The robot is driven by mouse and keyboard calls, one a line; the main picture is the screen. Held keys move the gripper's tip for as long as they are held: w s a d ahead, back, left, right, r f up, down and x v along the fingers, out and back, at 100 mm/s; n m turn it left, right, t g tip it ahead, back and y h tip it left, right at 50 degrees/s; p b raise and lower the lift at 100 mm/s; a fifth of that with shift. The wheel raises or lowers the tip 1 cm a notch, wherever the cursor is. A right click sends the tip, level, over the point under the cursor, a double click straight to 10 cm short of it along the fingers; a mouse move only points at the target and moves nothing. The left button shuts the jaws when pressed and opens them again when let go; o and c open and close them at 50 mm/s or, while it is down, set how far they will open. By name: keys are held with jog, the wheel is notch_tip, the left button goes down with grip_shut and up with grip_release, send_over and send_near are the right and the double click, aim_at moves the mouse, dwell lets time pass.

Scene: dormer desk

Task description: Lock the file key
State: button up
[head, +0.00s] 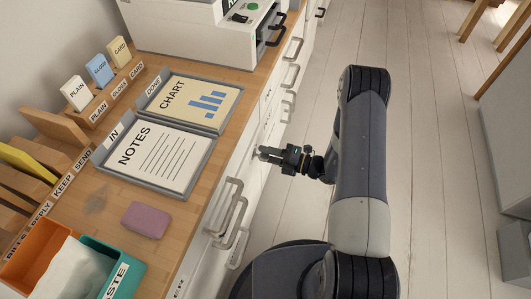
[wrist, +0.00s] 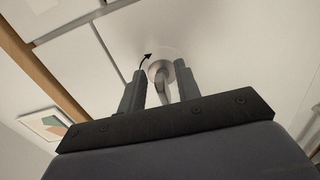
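The file key (wrist: 161,88) sits in a round metal lock (wrist: 160,67) on a white drawer front. A small black curved arrow (wrist: 145,58) is marked beside the lock, at its upper left. My gripper (wrist: 160,92) has one finger on each side of the key, with the key between them. A gap shows beside the key, so the fingers do not look closed on it. In the head view, my gripper (head: 262,153) reaches left to the white drawer fronts below the desk edge. The key is too small to make out there.
Drawer handles (head: 229,213) stick out from the cabinet nearer than my gripper, with more beyond it. The desk (head: 115,200) holds labelled trays, card holders, a purple block (head: 146,220) and bins. The floor (head: 430,150) right of my arm is clear.

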jog(key=v, duration=1)
jog(key=shift+p, duration=0.35)
jog(key=x, duration=1)
jog(key=shift+w+a+b, duration=0.1)
jog(key=shift+a+b, duration=0.25)
jog(key=shift+b, duration=0.05)
